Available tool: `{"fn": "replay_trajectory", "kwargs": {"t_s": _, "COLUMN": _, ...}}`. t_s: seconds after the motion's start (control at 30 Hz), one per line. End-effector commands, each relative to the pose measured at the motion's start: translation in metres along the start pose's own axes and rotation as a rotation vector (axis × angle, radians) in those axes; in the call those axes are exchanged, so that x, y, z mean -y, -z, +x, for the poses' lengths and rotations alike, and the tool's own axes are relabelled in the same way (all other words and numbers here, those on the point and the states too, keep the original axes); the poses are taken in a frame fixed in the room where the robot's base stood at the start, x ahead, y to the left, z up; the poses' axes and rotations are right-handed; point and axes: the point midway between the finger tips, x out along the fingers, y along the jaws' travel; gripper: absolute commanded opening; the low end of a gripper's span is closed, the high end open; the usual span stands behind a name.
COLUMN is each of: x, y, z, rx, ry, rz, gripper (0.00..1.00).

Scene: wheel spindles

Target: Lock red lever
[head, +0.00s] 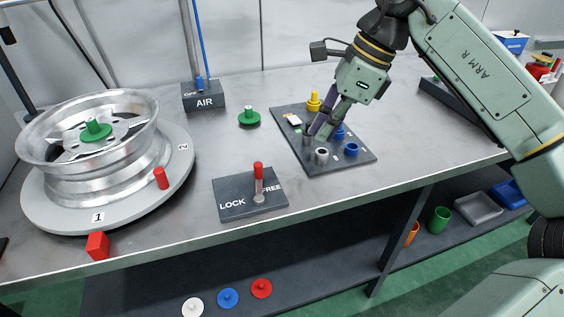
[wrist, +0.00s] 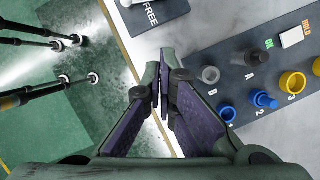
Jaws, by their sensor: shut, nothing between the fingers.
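The red lever (head: 258,172) has a red grip on a grey stalk. It stands nearly upright on a dark block (head: 232,204) marked LOCK at left and FREE at right, with its foot beside the word FREE. My gripper (head: 320,130) is to the right of the lever, over the dark tool board. In the wrist view my gripper (wrist: 162,62) has its fingertips together with nothing between them.
The dark board (head: 353,162) holds grey, blue and yellow parts below my gripper. A wheel rim (head: 85,150) sits on a round turntable (head: 60,205) at left. A green knobbed disc (head: 249,118) lies behind the lever block. Bare table lies between block and board.

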Motion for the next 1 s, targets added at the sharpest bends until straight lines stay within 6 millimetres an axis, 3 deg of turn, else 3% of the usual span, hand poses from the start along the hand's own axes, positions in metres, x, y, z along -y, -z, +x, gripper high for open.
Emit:
{"fn": "replay_trajectory", "kwargs": {"t_s": 0.27, "x": 0.000, "y": -0.001, "z": 0.001, "rx": 0.002, "ry": -0.001, "rz": -0.002, "gripper": 0.00}}
{"fn": "replay_trajectory", "kwargs": {"t_s": 0.43, "x": 0.000, "y": -0.001, "z": 0.011, "rx": 0.003, "ry": -0.003, "rz": -0.003, "gripper": 0.00}}
{"fn": "replay_trajectory", "kwargs": {"t_s": 0.87, "x": -0.001, "y": -0.003, "z": 0.097, "rx": 0.004, "ry": -0.005, "rz": -0.004, "gripper": 0.00}}
{"fn": "replay_trajectory", "kwargs": {"t_s": 1.0, "x": -0.001, "y": -0.023, "z": 0.105, "rx": 0.003, "ry": -0.002, "rz": -0.007, "gripper": 0.00}}
